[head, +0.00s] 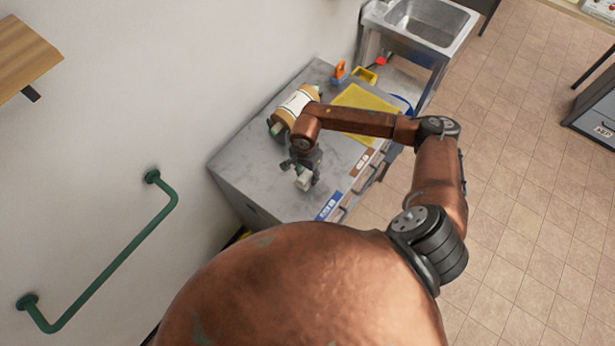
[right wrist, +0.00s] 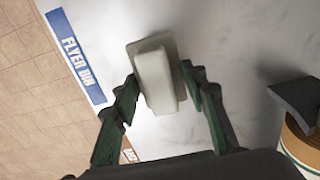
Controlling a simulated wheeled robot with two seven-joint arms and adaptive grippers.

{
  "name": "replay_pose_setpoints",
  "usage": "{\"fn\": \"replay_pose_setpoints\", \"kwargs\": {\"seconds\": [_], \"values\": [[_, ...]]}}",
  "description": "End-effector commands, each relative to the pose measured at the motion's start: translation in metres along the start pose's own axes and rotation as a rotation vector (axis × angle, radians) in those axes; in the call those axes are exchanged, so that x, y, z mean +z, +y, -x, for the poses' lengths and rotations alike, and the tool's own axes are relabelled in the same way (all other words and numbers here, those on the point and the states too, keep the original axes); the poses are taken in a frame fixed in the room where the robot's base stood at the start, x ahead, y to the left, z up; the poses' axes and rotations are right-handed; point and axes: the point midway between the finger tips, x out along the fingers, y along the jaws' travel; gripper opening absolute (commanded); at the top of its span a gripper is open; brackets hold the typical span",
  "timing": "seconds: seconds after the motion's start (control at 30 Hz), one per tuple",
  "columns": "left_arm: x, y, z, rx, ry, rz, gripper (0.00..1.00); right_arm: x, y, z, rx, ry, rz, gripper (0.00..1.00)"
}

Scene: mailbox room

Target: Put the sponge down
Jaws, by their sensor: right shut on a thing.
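The sponge is a pale off-white block that shows in the right wrist view (right wrist: 158,78) and small in the head view (head: 303,182). My right gripper (right wrist: 160,88) is shut on it, with a green finger on each side. In the head view my right gripper (head: 304,168) points down over the near part of the grey counter (head: 245,170). I cannot tell whether the sponge touches the counter top. My left gripper is not in view.
A tan roll with a white label (head: 297,103) lies beside my right gripper. A yellow mat (head: 352,98), an orange-and-blue item (head: 340,71) and a sink (head: 430,20) are farther back. The "FLYER BIN" label (head: 328,206) is on the counter's right edge.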

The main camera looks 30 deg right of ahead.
Motion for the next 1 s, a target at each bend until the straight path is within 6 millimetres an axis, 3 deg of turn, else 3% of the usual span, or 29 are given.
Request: {"fn": "replay_pose_setpoints", "kwargs": {"seconds": [0.3,0.7,0.73,1.0], "values": [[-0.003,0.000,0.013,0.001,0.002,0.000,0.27,-0.003,-0.003,-0.034,0.000,-0.001,-0.001,0.01],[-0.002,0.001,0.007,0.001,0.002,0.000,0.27,-0.003,-0.003,-0.040,0.000,0.000,0.001,0.01],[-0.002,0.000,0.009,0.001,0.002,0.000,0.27,-0.003,-0.003,-0.039,0.000,0.000,0.000,0.42],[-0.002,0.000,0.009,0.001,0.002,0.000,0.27,-0.003,-0.003,-0.038,0.000,0.000,0.000,0.57]]}}
